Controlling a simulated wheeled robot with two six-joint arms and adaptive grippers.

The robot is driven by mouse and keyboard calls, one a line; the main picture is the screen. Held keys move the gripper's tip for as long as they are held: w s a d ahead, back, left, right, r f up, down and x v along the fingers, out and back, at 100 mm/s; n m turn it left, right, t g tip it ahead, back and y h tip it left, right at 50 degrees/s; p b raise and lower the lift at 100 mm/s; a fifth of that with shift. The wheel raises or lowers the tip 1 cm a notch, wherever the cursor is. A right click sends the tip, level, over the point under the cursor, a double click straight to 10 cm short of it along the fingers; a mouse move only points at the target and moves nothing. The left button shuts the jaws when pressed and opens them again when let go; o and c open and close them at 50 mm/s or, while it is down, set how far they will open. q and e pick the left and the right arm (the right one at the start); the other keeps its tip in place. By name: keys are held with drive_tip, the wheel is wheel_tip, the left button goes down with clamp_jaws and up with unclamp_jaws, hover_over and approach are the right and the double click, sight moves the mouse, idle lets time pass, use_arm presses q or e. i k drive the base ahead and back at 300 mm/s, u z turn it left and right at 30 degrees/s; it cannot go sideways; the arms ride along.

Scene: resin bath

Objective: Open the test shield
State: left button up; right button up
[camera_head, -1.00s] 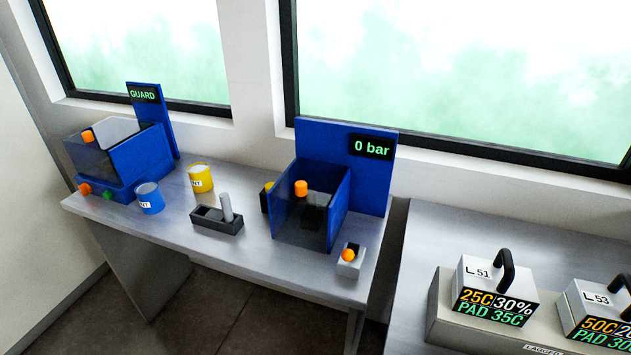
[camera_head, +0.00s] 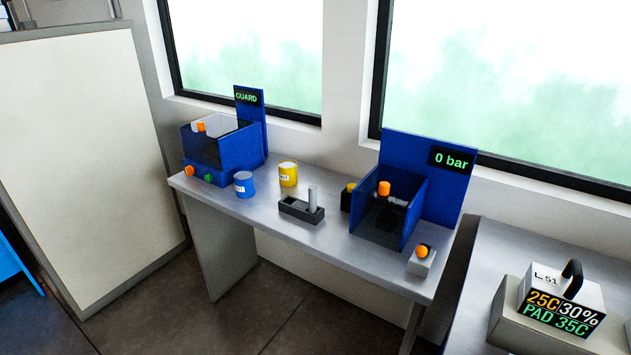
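The test station with the "0 bar" display (camera_head: 451,160) stands at the right end of the metal table. It is a blue box with a dark see-through front shield (camera_head: 380,222). An orange knob (camera_head: 384,188) sits at the top of the shield. The shield stands upright across the front of the box and looks closed. A dark object inside shows dimly through it. Neither of my grippers is in view.
On the table (camera_head: 350,256) are a blue "GUARD" box (camera_head: 236,150), a blue can (camera_head: 244,187), a yellow can (camera_head: 288,174), a dark holder with a grey rod (camera_head: 301,209) and an orange-button box (camera_head: 421,262). A labelled block, L51 (camera_head: 562,303), stands at right. Floor in front is clear.

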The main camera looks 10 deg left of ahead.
sight(384, 188)
drive_tip(key=u, duration=1.15)
drive_tip(key=i, duration=0.85)
drive_tip(key=z, duration=0.65)
